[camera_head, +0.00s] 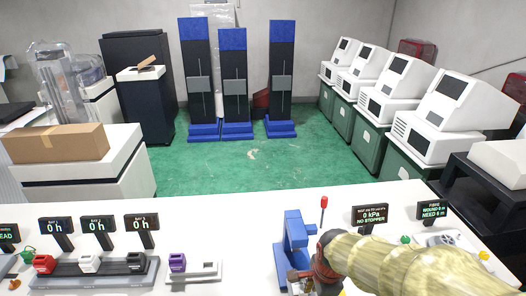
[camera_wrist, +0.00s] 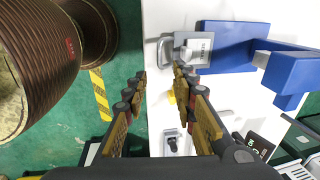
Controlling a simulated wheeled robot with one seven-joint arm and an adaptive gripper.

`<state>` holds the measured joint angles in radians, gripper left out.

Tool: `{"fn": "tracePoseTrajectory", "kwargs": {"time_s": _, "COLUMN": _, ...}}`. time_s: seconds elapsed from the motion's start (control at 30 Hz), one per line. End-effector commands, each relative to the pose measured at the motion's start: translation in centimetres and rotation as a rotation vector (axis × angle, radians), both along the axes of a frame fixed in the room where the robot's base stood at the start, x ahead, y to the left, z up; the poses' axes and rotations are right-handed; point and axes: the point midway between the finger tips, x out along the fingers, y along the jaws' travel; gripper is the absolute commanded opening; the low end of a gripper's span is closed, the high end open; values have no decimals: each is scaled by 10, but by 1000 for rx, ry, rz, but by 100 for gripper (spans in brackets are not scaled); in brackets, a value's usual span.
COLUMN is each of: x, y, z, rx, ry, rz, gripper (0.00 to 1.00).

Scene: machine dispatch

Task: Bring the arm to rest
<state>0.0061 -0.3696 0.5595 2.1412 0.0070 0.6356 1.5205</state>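My gripper (camera_wrist: 159,76) shows in the wrist view with its two fingers apart and nothing seen between them. It hangs over the edge of the white table (camera_wrist: 220,95), with green floor under the left finger. The right finger is close to a metal handle on a small labelled block (camera_wrist: 197,50) beside a blue stand (camera_wrist: 228,48); whether they touch I cannot tell. In the head view my arm reaches in from the lower right, and its end is low beside the blue stand (camera_head: 292,240). The fingertips are hard to make out there.
A red-knobbed lever (camera_head: 323,203) rises by the blue stand. A "0 kPa" sign (camera_head: 371,216) stands to its right. A rack (camera_head: 100,271) with coloured blocks is at the left, and a purple block (camera_head: 178,262) sits nearby.

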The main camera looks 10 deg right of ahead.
Motion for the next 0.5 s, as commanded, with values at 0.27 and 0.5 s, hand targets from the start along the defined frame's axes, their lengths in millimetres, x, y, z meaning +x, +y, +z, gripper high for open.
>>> {"fn": "tracePoseTrajectory", "kwargs": {"time_s": 0.27, "x": -24, "y": 0, "z": -5, "rx": -62, "ry": 63, "rz": 433, "gripper": 27}}
{"fn": "tracePoseTrajectory", "kwargs": {"time_s": 0.5, "x": -56, "y": 0, "z": 39, "rx": -150, "ry": 42, "rz": 986, "gripper": 27}}
